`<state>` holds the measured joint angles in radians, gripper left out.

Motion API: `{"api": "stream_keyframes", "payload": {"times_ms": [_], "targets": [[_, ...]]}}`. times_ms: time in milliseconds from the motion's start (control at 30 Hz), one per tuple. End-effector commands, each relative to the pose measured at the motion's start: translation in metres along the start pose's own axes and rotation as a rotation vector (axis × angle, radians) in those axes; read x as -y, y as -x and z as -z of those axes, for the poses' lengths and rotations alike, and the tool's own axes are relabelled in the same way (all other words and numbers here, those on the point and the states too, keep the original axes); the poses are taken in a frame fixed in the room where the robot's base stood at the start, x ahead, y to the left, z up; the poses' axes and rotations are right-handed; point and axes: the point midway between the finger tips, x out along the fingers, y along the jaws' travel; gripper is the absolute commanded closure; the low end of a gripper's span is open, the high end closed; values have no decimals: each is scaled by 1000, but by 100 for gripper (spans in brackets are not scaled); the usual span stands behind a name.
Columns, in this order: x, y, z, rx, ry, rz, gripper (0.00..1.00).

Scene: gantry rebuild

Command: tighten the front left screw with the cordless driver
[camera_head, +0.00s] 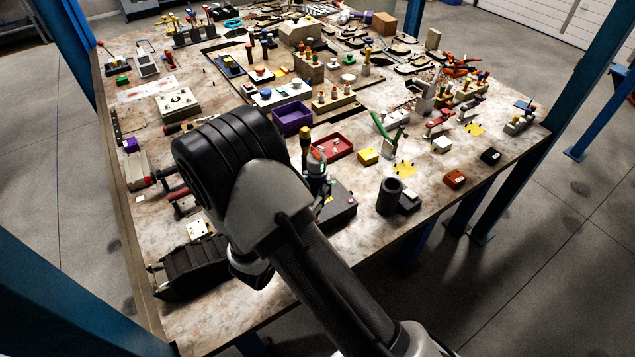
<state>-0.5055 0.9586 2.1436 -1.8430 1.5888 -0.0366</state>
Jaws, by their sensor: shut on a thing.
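My arm crosses the middle of the camera_head view and covers much of the near table. My gripper (313,186) is mostly hidden beside my arm link; only a small dark part shows. It is shut on what looks like the cordless driver (318,163), a dark, upright tool with green marks. The driver stands above or against a dark, low box (339,208) near the front edge of the table. The front left screw is hidden or too small to make out, and I cannot tell whether the driver's tip touches it.
A black cylindrical holder (389,196) stands right of the box. A red tray (332,147) and a purple bin (291,117) lie behind. A black ribbed item (190,271) lies at the front left. Many small parts crowd the table (225,330); blue posts stand at its corners.

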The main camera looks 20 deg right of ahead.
Motion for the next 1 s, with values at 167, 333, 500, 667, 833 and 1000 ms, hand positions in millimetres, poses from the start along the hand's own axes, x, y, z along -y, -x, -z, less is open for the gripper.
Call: {"api": "stream_keyframes", "payload": {"times_ms": [167, 333, 500, 667, 833, 1000], "targets": [[0, 0, 1, 0, 0, 0, 100], [0, 0, 1, 0, 0, 0, 100], [0, 0, 0, 0, 0, 0, 100], [0, 0, -5, 0, 0, 0, 100], [0, 0, -16, 1, 0, 0, 100], [0, -1, -26, 2, -1, 0, 100]]}}
